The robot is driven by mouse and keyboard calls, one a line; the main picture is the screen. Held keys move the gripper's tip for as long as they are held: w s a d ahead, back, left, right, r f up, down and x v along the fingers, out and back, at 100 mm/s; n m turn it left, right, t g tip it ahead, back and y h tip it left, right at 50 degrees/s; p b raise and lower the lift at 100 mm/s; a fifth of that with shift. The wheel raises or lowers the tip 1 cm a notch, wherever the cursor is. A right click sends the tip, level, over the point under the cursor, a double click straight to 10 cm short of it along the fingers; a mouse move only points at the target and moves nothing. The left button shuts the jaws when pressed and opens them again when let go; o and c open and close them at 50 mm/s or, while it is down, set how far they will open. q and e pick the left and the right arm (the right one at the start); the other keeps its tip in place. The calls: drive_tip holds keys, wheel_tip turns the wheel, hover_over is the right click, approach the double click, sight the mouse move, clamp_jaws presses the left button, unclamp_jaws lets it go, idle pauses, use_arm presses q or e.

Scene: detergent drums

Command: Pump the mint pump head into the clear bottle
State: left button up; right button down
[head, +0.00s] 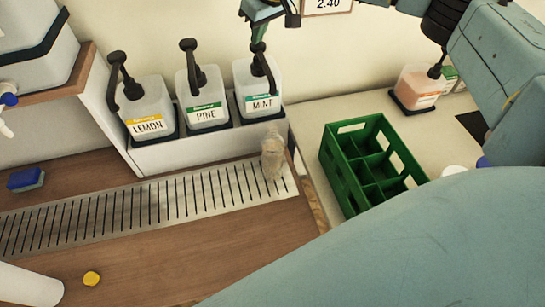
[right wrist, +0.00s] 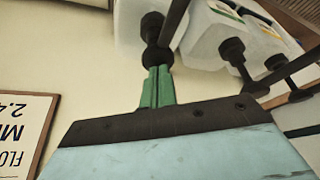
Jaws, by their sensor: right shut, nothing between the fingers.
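The mint drum (head: 258,88) is white with a green MINT label and stands at the right end of the row of three. Its black mint pump head (head: 262,66) is just below my right gripper (head: 258,46). My right gripper is shut and empty, its green fingers pointing down. In the right wrist view, the fingertips (right wrist: 156,70) are at a dark pump knob (right wrist: 159,57); I cannot tell whether they touch. The clear bottle (head: 272,157) stands upright on the slotted drip grate in front of the mint drum. My left gripper is not in view.
The lemon drum (head: 148,108) and pine drum (head: 205,95) stand left of mint. A green crate (head: 331,160) stands at the right, a pink-filled pump container (head: 418,88) behind it. A blue sponge (head: 25,179) and yellow disc (head: 91,278) lie on the wooden counter.

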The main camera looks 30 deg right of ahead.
drive_tip(key=shift+r+p, duration=1.55)
drive_tip(key=shift+r, duration=0.9)
drive_tip(key=shift+f, duration=0.25)
drive_tip(key=shift+s+f+b, duration=0.1)
drive_tip(key=shift+f+b, duration=1.7)
drive_tip(key=shift+f, duration=0.9)
drive_tip(key=shift+r, duration=0.1)
drive_tip(key=shift+r+p, duration=1.9)
drive_tip(key=shift+r, duration=0.9)
drive_tip(key=shift+f, duration=0.1)
